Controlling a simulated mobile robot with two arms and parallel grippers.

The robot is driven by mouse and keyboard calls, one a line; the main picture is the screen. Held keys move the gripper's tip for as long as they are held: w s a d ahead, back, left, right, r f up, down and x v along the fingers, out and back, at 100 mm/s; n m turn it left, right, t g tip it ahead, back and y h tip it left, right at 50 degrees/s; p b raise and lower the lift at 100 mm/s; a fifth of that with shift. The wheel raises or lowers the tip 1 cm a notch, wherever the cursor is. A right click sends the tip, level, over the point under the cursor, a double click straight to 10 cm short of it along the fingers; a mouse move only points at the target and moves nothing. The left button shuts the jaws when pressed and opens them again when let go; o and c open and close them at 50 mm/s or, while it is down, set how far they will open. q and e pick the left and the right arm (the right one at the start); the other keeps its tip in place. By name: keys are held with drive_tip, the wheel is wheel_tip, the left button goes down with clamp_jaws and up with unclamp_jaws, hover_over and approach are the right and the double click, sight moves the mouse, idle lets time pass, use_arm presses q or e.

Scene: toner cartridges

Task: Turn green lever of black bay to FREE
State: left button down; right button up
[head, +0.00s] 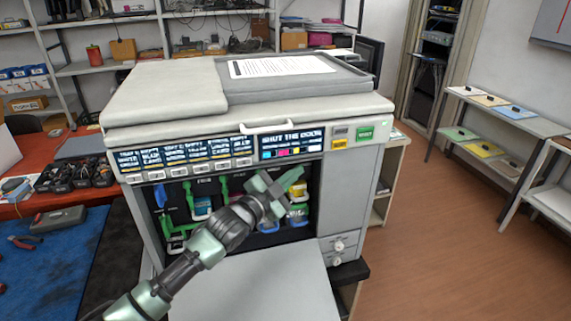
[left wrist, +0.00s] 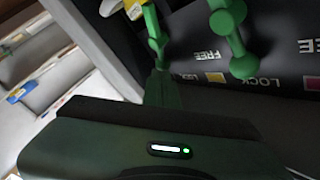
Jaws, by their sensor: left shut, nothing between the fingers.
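In the head view, a printer (head: 350,190) stands with its front door down, showing dark bays with green levers. A green lever (head: 292,177) at the far right of the bays is just beside my left gripper (head: 273,188). The left gripper is shut and empty. In the left wrist view, the dark gripper body fills the bottom, with a green lever (left wrist: 153,38) just beyond it; whether they touch is unclear. Another green lever (left wrist: 235,40) hangs to its right, near upside-down FREE and LOCK labels and a yellow square. The black bay's mark is not readable. My right gripper is out of view.
The lowered door (head: 255,285) lies below the bays. The printer's display (head: 290,145) reads about shutting the door. Another green lever (head: 190,198) and a cartridge (head: 201,207) are left of my gripper. A red and blue worktable (head: 75,235) is at the left; open floor is at the right.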

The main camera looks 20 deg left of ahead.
use_arm(q)
drive_tip(key=shift+w+d+f+p, duration=0.2)
drive_tip(key=shift+w+d+p, duration=0.15)
drive_tip(key=shift+w+d, duration=0.5)
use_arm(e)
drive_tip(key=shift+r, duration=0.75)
use_arm(q)
drive_tip(key=shift+s+d, duration=0.15)
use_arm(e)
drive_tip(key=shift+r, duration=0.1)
